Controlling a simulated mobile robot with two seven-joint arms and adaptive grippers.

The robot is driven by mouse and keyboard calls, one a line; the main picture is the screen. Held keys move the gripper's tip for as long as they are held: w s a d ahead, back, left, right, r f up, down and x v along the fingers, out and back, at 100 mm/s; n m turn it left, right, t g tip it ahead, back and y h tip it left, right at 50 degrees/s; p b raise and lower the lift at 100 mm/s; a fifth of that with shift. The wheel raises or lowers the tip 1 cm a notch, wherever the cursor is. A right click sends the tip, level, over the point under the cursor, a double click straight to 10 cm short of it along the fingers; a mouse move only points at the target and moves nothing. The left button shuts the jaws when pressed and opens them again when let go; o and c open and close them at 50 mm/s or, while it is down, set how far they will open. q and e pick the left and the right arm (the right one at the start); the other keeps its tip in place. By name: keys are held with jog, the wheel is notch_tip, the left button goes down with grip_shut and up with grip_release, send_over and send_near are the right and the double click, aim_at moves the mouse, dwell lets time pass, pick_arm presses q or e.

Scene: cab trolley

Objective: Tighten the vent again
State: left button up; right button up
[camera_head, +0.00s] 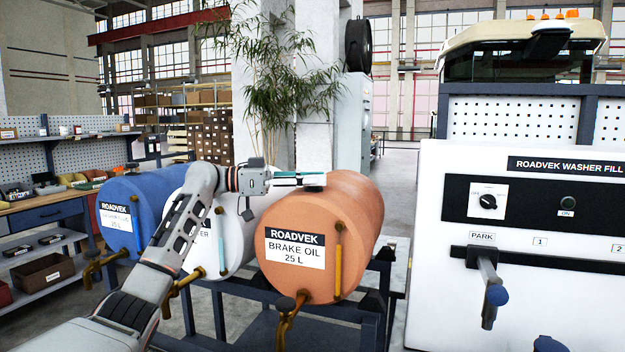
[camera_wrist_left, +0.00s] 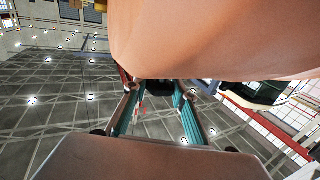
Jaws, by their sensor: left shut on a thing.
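The orange brake oil drum (camera_head: 288,250) lies on its side on a dark rack, with a brass tap low on its front. Its small dark vent cap (camera_head: 314,188) is on top of the drum. My left gripper (camera_head: 310,179) reaches in from the left, level, with its teal fingers shut on the vent cap. In the left wrist view the drum (camera_wrist_left: 215,40) fills the upper part, and the dark vent cap (camera_wrist_left: 152,85) shows between the fingertips, partly hidden. Whether the cap is fully seated cannot be told. My right gripper is not in view.
A white drum (camera_head: 235,235) and a blue drum (camera_head: 150,190) lie left of the orange one, under and behind my left arm. A white washer fill cabinet (camera_head: 430,215) with a blue-ended lever stands at the right. Shelving is at the far left.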

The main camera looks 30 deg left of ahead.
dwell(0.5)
pick_arm(q)
jog(key=o, duration=1.1)
jog(key=v, duration=1.2)
jog(key=shift+w, duration=0.1)
